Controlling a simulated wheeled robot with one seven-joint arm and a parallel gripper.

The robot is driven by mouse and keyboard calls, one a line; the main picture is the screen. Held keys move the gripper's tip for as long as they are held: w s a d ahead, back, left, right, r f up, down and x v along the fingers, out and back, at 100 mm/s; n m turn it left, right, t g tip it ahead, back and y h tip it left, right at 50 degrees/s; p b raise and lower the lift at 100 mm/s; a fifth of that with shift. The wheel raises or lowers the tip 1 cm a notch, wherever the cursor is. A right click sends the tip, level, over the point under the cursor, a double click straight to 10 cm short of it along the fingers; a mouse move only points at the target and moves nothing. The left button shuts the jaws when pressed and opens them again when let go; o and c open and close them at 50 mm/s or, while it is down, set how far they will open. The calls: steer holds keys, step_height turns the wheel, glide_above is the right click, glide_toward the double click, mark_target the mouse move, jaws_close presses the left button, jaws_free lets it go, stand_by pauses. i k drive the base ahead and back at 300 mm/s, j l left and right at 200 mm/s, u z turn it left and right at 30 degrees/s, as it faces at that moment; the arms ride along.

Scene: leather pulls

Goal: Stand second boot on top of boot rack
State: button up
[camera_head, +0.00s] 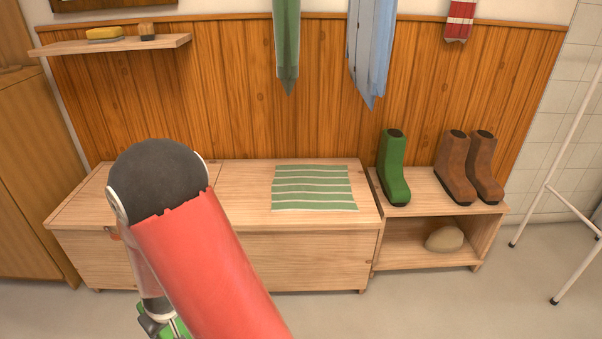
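The boot rack (421,182) is the low wooden unit at the right, with an open shelf below. One green boot (394,170) with a dark sole stands upright on top, at its left end. My gripper (160,326) is low at the left, in front of the bench, far from the rack and partly hidden by my red arm. A bright green thing (180,329), likely the second boot, shows at my gripper, mostly cut off by the bottom edge. I cannot tell whether my fingers are closed on it.
Two brown boots (455,170) (484,168) stand at the rack's right; a gap separates them from the green boot. A beige rounded thing (444,239) lies on the lower shelf. A striped cloth (313,188) lies on the bench (245,207). A white stand (560,185) is far right.

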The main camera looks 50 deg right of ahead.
mark_target(419, 186)
steer(key=k+z, duration=0.3)
steer(key=k, duration=0.15)
steer(key=k+l+z, duration=0.3)
steer(key=i+l+z, duration=0.1)
steer(key=l+z, duration=0.2)
steer(key=z, duration=0.15)
steer(key=i+l+z, duration=0.15)
steer(key=z, duration=0.35)
steer(key=i+l, duration=0.5)
steer(key=l, duration=0.1)
